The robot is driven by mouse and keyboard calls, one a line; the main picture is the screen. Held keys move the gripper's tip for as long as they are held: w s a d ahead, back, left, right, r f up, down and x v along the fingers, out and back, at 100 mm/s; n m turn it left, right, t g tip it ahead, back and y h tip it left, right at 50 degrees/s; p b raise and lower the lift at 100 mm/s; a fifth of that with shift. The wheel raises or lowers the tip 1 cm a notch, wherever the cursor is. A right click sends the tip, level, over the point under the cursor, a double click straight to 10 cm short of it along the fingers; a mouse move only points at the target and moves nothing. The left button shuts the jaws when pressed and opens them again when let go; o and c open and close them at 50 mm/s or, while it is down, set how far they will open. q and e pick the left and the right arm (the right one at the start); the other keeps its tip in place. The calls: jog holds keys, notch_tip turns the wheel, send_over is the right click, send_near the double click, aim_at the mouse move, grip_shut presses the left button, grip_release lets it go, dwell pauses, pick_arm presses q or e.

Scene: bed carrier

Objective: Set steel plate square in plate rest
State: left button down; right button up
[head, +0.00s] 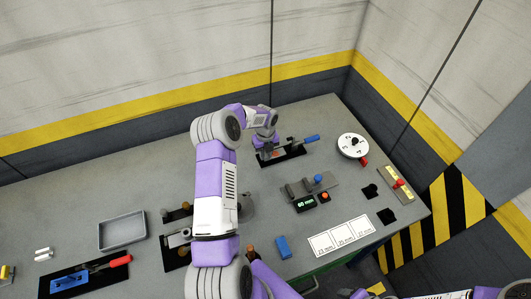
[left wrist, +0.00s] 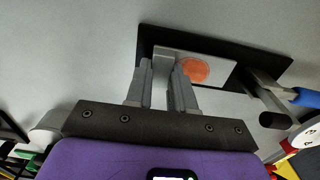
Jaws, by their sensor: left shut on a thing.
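My left gripper (head: 265,148) reaches down over the black base (head: 292,153) at the back of the bench. In the left wrist view, its fingers (left wrist: 162,88) are shut on a light grey steel piece, which I take to be the steel plate (left wrist: 162,62). A flat grey surface with a round copper-coloured patch (left wrist: 194,71) lies beside the fingertips, over the black base (left wrist: 270,62). I cannot tell whether the held piece touches it or sits square. No separate plate rest can be made out for certain. My right gripper is not in view.
A blue-handled lever (head: 306,139) sits right of the gripper. A grey tray (head: 122,231) and a red-handled tool (head: 120,261) lie left. Walls close the back.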

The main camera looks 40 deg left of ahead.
pick_arm(q)
jog(key=shift+f+b, duration=0.35)
jog(key=shift+b, duration=0.05)
dwell(0.4)
jog(key=c, duration=0.9)
grip_release()
jog(key=shift+r, duration=3.75)
jog(key=shift+r, duration=0.1)
